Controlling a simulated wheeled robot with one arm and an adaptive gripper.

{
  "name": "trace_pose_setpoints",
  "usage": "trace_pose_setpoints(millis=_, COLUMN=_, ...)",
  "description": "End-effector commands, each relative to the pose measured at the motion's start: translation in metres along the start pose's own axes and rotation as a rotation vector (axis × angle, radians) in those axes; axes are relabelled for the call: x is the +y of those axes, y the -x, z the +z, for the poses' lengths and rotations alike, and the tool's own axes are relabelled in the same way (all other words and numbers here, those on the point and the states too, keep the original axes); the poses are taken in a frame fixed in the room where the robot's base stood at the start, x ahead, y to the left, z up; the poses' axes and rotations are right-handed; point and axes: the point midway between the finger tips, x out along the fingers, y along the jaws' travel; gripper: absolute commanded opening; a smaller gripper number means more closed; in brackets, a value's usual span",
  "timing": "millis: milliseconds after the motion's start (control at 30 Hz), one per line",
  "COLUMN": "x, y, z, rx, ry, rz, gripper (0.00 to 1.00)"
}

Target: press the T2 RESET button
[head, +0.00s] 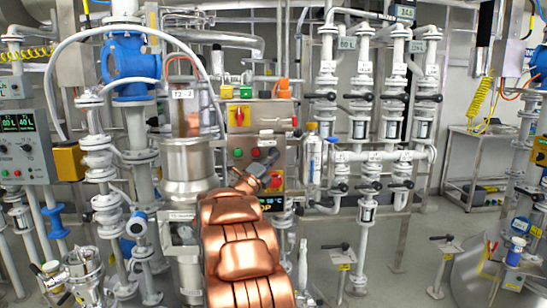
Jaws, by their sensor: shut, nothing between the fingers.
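A grey control box (230,135) stands in the middle, right of the steel vessel (188,160) labelled T2-2. The box has a red and yellow rotary switch (239,115) and small round buttons below it, among them a green one (237,153). The button lettering is too small to read, so I cannot tell which one is T2 RESET. My gripper (268,176) is shut and empty, at the lower right part of the box. It hides part of the box face, and I cannot tell whether it touches a button.
A yellow panel with a red knob (276,183) is right by my gripper, with a dark display below it. A white bottle (312,158) stands to the right. White valve pipework (362,130) fills the right. A console with green displays (22,145) is far left.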

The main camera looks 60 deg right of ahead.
Motion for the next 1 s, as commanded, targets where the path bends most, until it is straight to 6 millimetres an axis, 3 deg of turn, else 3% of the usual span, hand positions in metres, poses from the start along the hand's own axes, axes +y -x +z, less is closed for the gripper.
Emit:
trace_pose_setpoints(millis=467, x=-0.001, y=0.004, z=-0.002, rx=0.000, ry=0.000, rz=0.000, gripper=0.00)
trace_pose_setpoints(millis=1000, x=-0.020, y=0.033, z=-0.023, rx=-0.001, ry=0.000, rz=0.002, gripper=0.00)
